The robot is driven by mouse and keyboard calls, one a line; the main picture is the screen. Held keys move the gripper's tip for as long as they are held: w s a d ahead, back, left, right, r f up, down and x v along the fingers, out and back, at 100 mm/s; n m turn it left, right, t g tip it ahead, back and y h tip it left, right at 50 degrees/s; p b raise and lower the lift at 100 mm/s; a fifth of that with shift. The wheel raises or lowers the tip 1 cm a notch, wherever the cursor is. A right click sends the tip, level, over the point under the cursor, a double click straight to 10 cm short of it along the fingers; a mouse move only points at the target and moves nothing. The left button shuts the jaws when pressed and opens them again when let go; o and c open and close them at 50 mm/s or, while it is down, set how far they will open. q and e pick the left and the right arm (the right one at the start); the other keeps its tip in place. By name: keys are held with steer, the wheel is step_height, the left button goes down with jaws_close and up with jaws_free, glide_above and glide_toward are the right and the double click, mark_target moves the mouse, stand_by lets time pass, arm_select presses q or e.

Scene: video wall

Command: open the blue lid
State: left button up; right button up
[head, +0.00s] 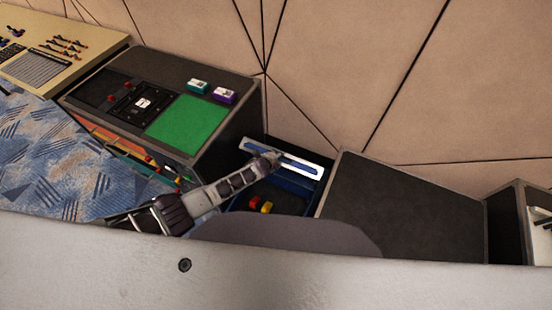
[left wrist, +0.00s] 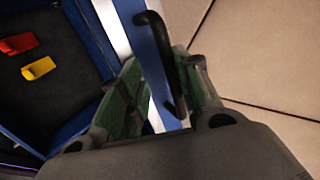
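The blue lid (head: 302,159) with a white strip stands raised at the back of a blue box (head: 312,189), close to the wall, in the head view. In the left wrist view the lid (left wrist: 115,22) carries a black bar handle (left wrist: 160,50). My left gripper (head: 272,158) is at the lid. In the left wrist view my left gripper (left wrist: 158,62) has its green-padded fingers apart, one on each side of the handle, with a gap beside the bar. The box interior is exposed. My right gripper is not in view.
A red block (left wrist: 18,44) and a yellow block (left wrist: 38,68) lie inside the box. A dark console with a green panel (head: 187,122) stands left of it. A dark slanted cabinet top (head: 400,210) is at right. The panelled wall (head: 350,60) is close behind.

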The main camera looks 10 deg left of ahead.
arm_select(q)
steer(key=shift+s+r, duration=0.1)
steer(key=shift+s, duration=0.15)
steer(key=v, duration=1.1)
steer(key=shift+r, duration=0.2)
stand_by(0.9)
steer(key=shift+s+a, duration=0.15)
